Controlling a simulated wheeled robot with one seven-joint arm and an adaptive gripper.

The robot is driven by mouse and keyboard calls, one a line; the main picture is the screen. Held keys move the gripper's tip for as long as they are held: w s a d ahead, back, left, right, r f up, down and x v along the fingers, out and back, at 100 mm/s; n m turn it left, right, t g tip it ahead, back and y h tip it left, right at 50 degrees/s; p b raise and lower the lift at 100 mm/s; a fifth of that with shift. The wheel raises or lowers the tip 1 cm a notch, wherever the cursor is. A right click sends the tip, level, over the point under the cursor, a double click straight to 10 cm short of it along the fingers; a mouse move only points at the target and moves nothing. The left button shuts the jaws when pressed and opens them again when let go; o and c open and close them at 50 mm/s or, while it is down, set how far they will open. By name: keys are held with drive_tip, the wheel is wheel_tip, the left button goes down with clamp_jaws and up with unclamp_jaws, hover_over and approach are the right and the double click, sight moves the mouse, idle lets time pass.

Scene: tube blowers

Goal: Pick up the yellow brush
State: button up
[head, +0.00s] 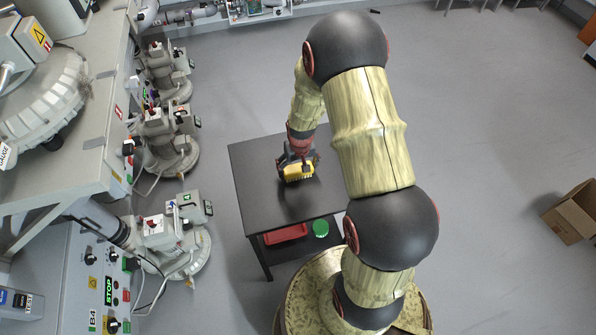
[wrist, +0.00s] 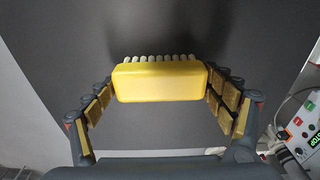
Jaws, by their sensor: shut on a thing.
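The yellow brush (head: 297,171) is at my gripper (head: 295,160), over the black table (head: 265,205) in the head view. In the wrist view the brush (wrist: 160,82) is a yellow block with pale bristles along its far edge. My gripper (wrist: 160,100) has a padded finger on each side of the brush, shut on its two ends. I cannot tell whether the brush touches the tabletop or is just above it.
On the lower shelf are a red tray (head: 286,234) and a green round thing (head: 320,228). Tube blower machines (head: 165,140) stand to the left beside a grey panel (head: 95,290). A cardboard box (head: 572,213) lies at the far right. The floor between is clear.

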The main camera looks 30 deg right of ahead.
sight(298, 167)
drive_tip(key=shift+c, duration=0.9)
drive_tip(key=shift+r, duration=0.1)
drive_tip(key=shift+r, duration=0.2)
wheel_tip(298, 167, up, 3)
drive_tip(key=shift+s+r+p, duration=0.1)
drive_tip(key=shift+p, duration=0.35)
drive_tip(key=s+a+r+p, duration=0.2)
drive_tip(key=s+a+r, duration=0.2)
drive_tip(key=s+r, duration=0.5)
drive_tip(key=s, duration=0.4)
drive_tip(key=shift+s, duration=0.15)
drive_tip(key=shift+r, duration=0.1)
